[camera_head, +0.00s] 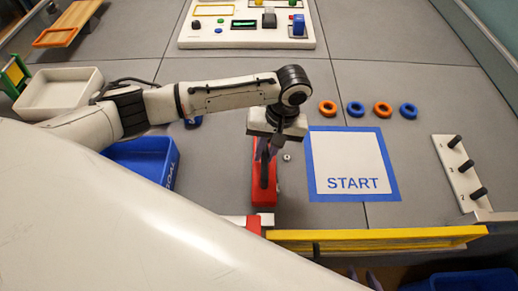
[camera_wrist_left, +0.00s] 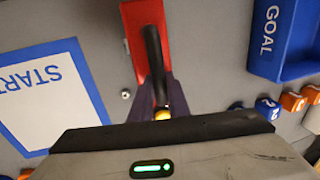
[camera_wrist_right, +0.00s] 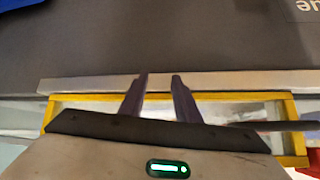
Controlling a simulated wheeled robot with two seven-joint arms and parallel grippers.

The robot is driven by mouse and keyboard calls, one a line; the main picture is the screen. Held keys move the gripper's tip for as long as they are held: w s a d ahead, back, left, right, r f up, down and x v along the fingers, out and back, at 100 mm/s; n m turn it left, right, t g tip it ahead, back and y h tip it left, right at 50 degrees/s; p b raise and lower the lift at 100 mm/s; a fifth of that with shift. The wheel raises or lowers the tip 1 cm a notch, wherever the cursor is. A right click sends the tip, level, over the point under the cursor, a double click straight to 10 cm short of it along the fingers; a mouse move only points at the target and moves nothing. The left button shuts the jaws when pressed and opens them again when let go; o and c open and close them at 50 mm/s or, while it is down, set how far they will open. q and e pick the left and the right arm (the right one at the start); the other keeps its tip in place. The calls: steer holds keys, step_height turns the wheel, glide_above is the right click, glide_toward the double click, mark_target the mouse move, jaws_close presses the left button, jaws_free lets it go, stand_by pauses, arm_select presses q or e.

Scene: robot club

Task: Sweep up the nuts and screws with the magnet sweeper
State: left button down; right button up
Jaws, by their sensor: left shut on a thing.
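The red magnet sweeper (camera_head: 255,185) lies on the grey floor mat, left of the START square. My left gripper (camera_head: 264,157) is above it, shut on its black handle. In the left wrist view the handle (camera_wrist_left: 152,45) runs between the fingers (camera_wrist_left: 163,88) and the red body (camera_wrist_left: 134,35) shows beyond. A small metal nut (camera_head: 287,157) lies just right of the sweeper; it also shows in the left wrist view (camera_wrist_left: 125,94). No other nuts or screws can be made out. My right gripper (camera_wrist_right: 160,76) is open and empty over the near edge, by a yellow frame.
The blue-bordered START square (camera_head: 350,165) lies right of the sweeper. A blue GOAL bin (camera_wrist_left: 262,57) stands on the other side. Orange and blue rings (camera_head: 355,109) lie beyond the square. A peg board (camera_head: 450,180) is at right, the yellow frame (camera_head: 375,235) along the near edge.

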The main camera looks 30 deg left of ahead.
arm_select(q)
steer(key=shift+w+d+r+p, duration=0.1)
steer(key=shift+w+d+p, duration=0.2)
steer(key=shift+d, duration=0.35)
steer(key=shift+w+d, duration=0.2)
steer(key=shift+d, duration=0.15)
steer(key=shift+w+d, duration=0.4)
steer(key=shift+d, duration=0.3)
steer(key=shift+w+d+b, duration=0.6)
steer(key=shift+w+d, duration=0.95)
steer(key=shift+d, duration=1.8)
step_height(320, 180, up, 12)
steer(key=p, duration=0.7)
steer(key=shift+p, duration=0.35)
